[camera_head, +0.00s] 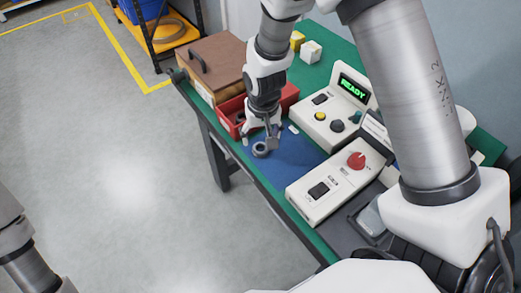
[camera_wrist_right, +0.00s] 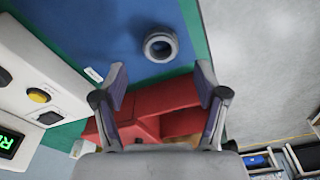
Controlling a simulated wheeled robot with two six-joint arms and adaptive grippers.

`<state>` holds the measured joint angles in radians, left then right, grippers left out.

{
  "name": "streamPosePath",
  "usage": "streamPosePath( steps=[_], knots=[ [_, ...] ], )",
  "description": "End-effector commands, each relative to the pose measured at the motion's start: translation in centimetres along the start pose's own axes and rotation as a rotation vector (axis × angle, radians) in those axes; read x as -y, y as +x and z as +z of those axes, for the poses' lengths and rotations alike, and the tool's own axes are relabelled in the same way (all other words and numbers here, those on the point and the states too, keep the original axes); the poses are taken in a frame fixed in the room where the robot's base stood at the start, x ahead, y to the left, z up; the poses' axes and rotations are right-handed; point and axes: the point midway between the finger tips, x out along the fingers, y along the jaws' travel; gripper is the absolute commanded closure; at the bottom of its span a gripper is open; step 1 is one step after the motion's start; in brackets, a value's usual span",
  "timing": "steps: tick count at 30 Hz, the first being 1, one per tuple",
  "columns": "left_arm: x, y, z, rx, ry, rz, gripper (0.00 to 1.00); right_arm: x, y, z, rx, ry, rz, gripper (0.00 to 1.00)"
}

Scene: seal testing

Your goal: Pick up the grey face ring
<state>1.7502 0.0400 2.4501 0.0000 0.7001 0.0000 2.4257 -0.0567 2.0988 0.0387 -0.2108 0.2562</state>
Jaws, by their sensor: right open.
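The grey face ring (camera_head: 260,149) lies flat on the blue mat (camera_head: 294,152), near the table's front edge. In the right wrist view the ring (camera_wrist_right: 160,45) shows whole, with its hole facing up, beyond the fingertips. My right gripper (camera_head: 261,138) is open and empty, pointing down close above the ring. In the right wrist view its two fingers (camera_wrist_right: 162,72) stand apart, and the ring is not between them. A grey arm part at the lower left edge of the head view is my left arm; its gripper is out of the frame.
A red bin (camera_head: 231,113) stands close beside the gripper, with a brown-lidded box (camera_head: 207,62) behind it. The test unit with the READY display (camera_head: 352,87) and a control box with a red knob (camera_head: 338,184) stand to the right. The floor at left is clear.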

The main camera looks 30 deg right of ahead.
Motion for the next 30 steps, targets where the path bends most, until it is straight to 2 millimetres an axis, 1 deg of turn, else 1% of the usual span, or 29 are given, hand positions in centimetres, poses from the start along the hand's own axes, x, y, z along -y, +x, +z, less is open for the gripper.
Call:
streamPosePath(
  steps=[4,7,10,14,15,17,18,20,21,30],
  knots=[
    [0.0,-0.6,0.0,0.0,0.0,0.0,1.0,0.1,2.5,0.5,0.004,-0.001,0.002,0.28],
    [0.0,-0.5,0.0,0.0,0.0,0.0,1.0,0.1,4.1,0.4,0.002,0.0,0.0,0.28],
    [0.0,-0.4,0.0,0.0,0.0,0.0,1.0,0.1,4.6,0.4,0.0,-0.001,0.0,0.28],
    [0.0,-0.4,0.0,0.0,0.0,0.0,1.0,0.1,4.6,0.4,-0.001,-0.001,0.0,0.28],
    [0.0,-0.4,0.0,0.0,0.0,0.0,1.0,0.1,4.6,0.4,-0.001,-0.001,0.0,0.31],
    [0.0,-0.4,0.0,0.0,0.0,0.0,1.0,0.1,4.6,0.4,-0.001,0.0,0.0,0.52],
    [0.0,-0.4,0.0,0.0,0.0,0.0,1.0,0.1,4.6,0.4,0.0,0.0,0.0,0.66],
    [0.0,-0.4,0.0,0.0,0.0,0.0,1.0,0.1,4.6,0.4,0.0,0.0,0.0,0.88],
    [0.0,-0.4,0.0,0.0,0.0,0.0,1.0,0.1,4.6,0.4,0.0,0.0,0.0,0.92],
    [0.0,-0.4,0.0,0.0,0.0,0.0,1.0,0.1,4.6,0.4,0.0,0.0,0.0,0.92]
  ],
)
